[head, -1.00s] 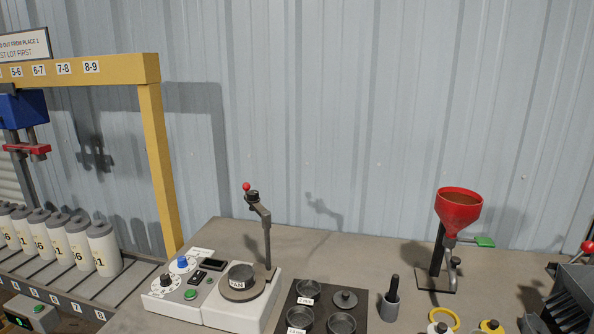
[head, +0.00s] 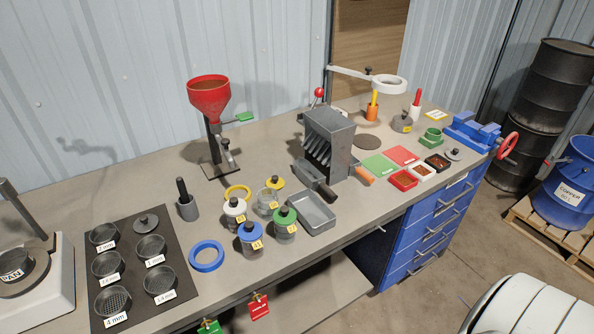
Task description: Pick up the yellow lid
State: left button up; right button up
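A yellow lid (head: 275,183) with a dark knob shows among the jars on the bench in the head view. It sits just behind a jar (head: 267,203) with a yellow label; I cannot tell whether it lies on the bench or rests on something. A flat yellow ring (head: 238,192) lies to its left. Jars with a white lid (head: 234,205), a blue lid (head: 249,231) and a green lid (head: 284,215) stand close by in front. Neither of my grippers is in view.
A blue ring (head: 206,256) and a grey tray (head: 313,213) flank the jars. A grey riffle box (head: 328,142) stands right of the lid, and a red funnel (head: 208,97) on a stand behind left. A sieve mat (head: 179,236) lies at left. Blue drawers (head: 425,235) are below the bench.

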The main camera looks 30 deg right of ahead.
aim_at(275, 182)
jog(key=z, duration=0.9)
